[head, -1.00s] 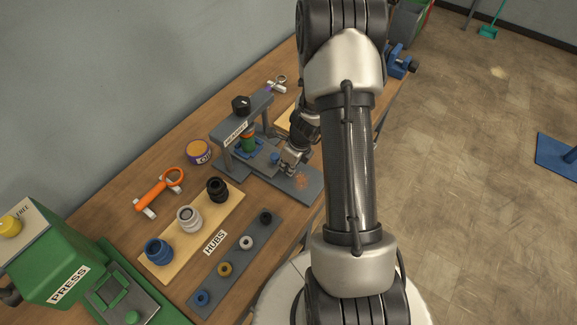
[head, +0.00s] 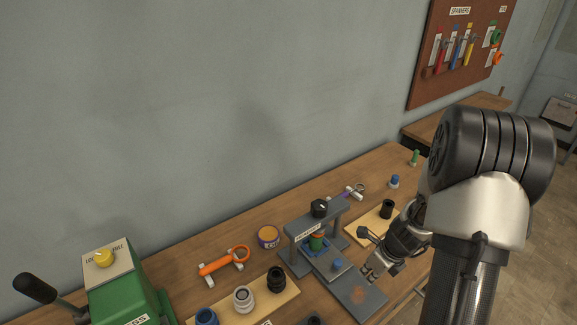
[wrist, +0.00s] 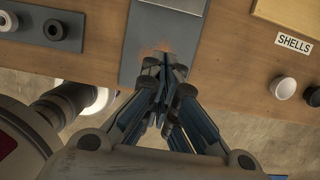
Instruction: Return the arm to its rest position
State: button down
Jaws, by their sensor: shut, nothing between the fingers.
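My arm runs up the right side of the head view, with a large dark joint and a silver and black link. I cannot tell the gap between the fingertips and the plate.
A green press (head: 122,290) stands at the left. An orange tool (head: 222,263), a round tin (head: 268,237), a board with hubs (head: 256,299) and a wooden board with a black cylinder (head: 360,236) lie on the bench. A spanner board (head: 463,45) hangs at the back right.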

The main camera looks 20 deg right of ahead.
jog(key=s+a+r+n+t+b, duration=0.15)
jog(key=a+r+n+b, duration=0.25)
jog(key=a+r+n, duration=1.15)
jog(key=s+a+r+n+b, duration=0.1)
jog(key=s+a+r+n, duration=0.2)
jog(key=s+n, duration=0.4)
jog(key=s+a+r+n+h+b, duration=0.1)
jog(key=s+a+r+n, duration=0.2)
jog(key=s+n, duration=0.5)
jog(key=shift+s+n+b, duration=0.15)
jog(key=shift+n+b, duration=0.25)
jog(key=shift+n, duration=0.35)
